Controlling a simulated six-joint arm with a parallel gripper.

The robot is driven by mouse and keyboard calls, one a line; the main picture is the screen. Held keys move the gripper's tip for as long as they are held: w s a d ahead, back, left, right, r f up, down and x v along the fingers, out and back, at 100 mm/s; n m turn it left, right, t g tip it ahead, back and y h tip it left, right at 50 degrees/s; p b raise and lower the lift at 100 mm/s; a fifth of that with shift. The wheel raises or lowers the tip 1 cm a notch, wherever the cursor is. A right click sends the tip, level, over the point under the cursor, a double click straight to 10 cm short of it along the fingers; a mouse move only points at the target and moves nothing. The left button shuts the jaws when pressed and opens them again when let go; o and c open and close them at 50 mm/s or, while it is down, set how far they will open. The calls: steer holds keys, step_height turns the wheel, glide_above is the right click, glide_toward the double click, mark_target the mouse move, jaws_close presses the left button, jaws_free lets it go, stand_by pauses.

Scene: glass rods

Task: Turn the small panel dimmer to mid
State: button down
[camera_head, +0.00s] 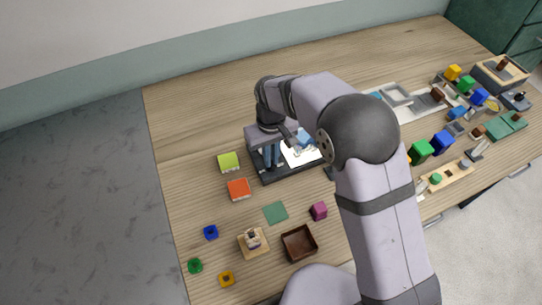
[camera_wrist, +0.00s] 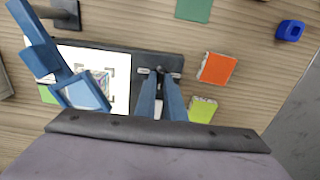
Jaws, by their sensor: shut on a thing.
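The small panel is a dark slab (camera_wrist: 120,64) with a bright white lit face (camera_wrist: 108,60). In the head view its dark edge (camera_head: 290,177) shows under my gripper (camera_head: 271,167). In the wrist view the blue fingers of my gripper (camera_wrist: 161,78) point down at the panel's dark strip beside the lit face. They are shut on the dimmer (camera_wrist: 160,71), a small dark piece mostly hidden between the fingertips; its setting cannot be read. A slot with pale ends lies around it.
A blue framed lens (camera_wrist: 82,94) on a blue arm stands over the lit face, left of my fingers in the wrist view. An orange block (camera_head: 238,189) and a lime block (camera_head: 228,162) sit close by. A brown tray (camera_head: 299,243) and green mat (camera_head: 276,213) lie nearer.

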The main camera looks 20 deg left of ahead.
stand_by(0.4)
steer(key=c, duration=1.8)
jaws_free()
steer(key=shift+c, duration=0.2)
steer(key=shift+r+b, duration=1.05)
steer(key=shift+r, duration=2.7)
steer(key=s+d+f+m, duration=0.1)
steer(key=s+d+m, duration=0.15)
steer(key=d, duration=1.05)
steer(key=s+d+m, duration=0.2)
steer(key=d+m, duration=0.2)
steer(key=d, duration=1)
steer(key=s+d+f+m, duration=0.2)
steer(key=s+d+f, duration=0.1)
steer(key=s+d, duration=0.3)
steer(key=shift+s+d, duration=0.35)
steer(key=shift+s, duration=0.75)
